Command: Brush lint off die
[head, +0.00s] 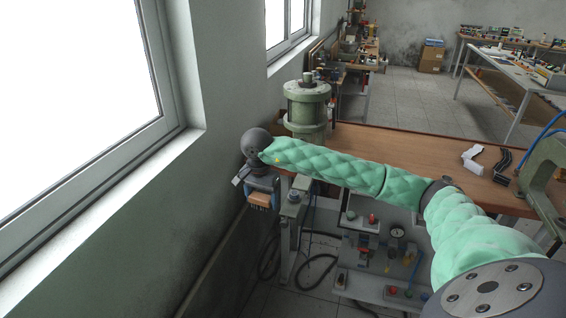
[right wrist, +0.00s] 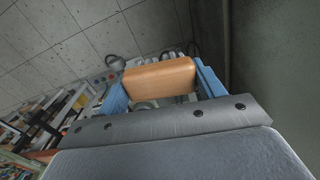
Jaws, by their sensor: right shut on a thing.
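My right gripper (head: 261,187) hangs at the end of my green-sleeved arm, beside the wall and left of the green pneumatic press (head: 306,103). It is shut on a brush with a wooden back (head: 260,199), whose dark bristles point down in the head view. In the right wrist view the wooden brush (right wrist: 160,78) sits between the two blue fingers (right wrist: 160,85). The brush is in the air, apart from the press. My arm hides the lower part of the press, and I cannot make out the die. My left gripper is not in view.
The wall with windows (head: 150,190) is close to my right gripper. A brown workbench (head: 400,150) lies behind my arm, with white and black parts (head: 472,157) on it. A second green press frame (head: 545,160) stands at the right. A control panel (head: 375,240) is below the arm.

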